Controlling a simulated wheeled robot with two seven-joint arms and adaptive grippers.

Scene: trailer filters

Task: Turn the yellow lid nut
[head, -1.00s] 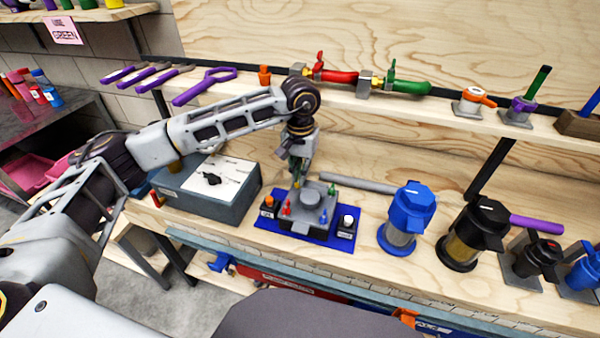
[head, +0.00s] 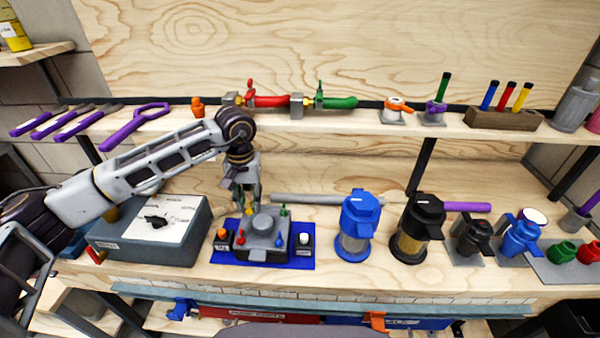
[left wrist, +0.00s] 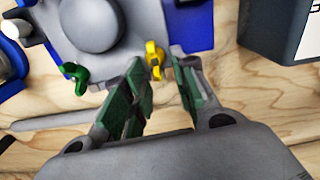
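The yellow lid nut (left wrist: 155,60) is a small winged piece at the edge of the grey lidded box (head: 263,243). In the left wrist view it shows just beyond and between the tips of my left gripper (left wrist: 160,66). The gripper is open, with one green-padded finger to each side. I cannot tell whether either finger touches the nut. In the head view my left gripper (head: 246,202) points down at the box's back left corner and largely hides the yellow nut. A green nut (left wrist: 77,78) sits at another corner. My right gripper is not in view.
The box stands on a blue mat (head: 303,262), between a grey case with a dial (head: 150,245) and a blue-topped filter (head: 357,225). A grey rod (head: 315,199) lies behind it. A shelf with tools and valves (head: 370,123) runs above the bench.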

